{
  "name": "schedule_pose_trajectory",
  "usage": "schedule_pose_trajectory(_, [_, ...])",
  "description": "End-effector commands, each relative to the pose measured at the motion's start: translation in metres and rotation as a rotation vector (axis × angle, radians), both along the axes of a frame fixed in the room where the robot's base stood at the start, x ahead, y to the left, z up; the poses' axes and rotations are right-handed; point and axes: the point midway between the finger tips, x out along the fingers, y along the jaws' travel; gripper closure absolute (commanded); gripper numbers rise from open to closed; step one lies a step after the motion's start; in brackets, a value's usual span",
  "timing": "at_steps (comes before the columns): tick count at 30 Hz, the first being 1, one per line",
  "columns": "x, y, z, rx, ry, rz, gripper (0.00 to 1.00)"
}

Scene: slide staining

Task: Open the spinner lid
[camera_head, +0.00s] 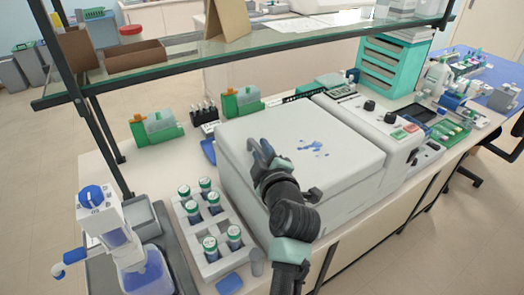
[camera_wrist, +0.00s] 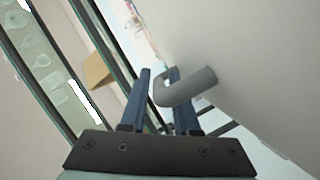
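The spinner (camera_head: 350,215) is a large white box on the bench, with a control panel on its right. Its broad white lid (camera_head: 300,135), with blue stains on top, appears down. My gripper (camera_head: 262,152) is at the lid's left side in the head view. In the wrist view, my gripper (camera_wrist: 160,95) has its two blue fingers apart. A grey bent handle (camera_wrist: 190,88) comes from the white surface (camera_wrist: 250,60) at the right. Its curved end lies between the fingers and its bar crosses in front of the right finger. I cannot tell whether they touch.
A rack of green-capped bottles (camera_head: 208,225) stands left of the spinner, with a blue-topped dispenser (camera_head: 110,235) further left. A glass shelf (camera_head: 250,45) spans above the bench's back. Green-and-white holders (camera_head: 157,127) stand behind, and a teal drawer unit (camera_head: 392,65) stands behind right.

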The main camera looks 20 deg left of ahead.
Motion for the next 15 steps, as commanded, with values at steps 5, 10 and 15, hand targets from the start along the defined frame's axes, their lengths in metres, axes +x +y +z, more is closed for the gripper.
schedule_pose_trajectory(5, [-0.0002,-0.0001,0.0,0.0,0.0,0.0,0.87])
schedule_pose_trajectory(10, [-0.0002,-0.0002,0.0,0.0,0.0,0.0,1.0])
schedule_pose_trajectory(15, [-0.0002,-0.0004,0.0,0.0,0.0,0.0,1.0])
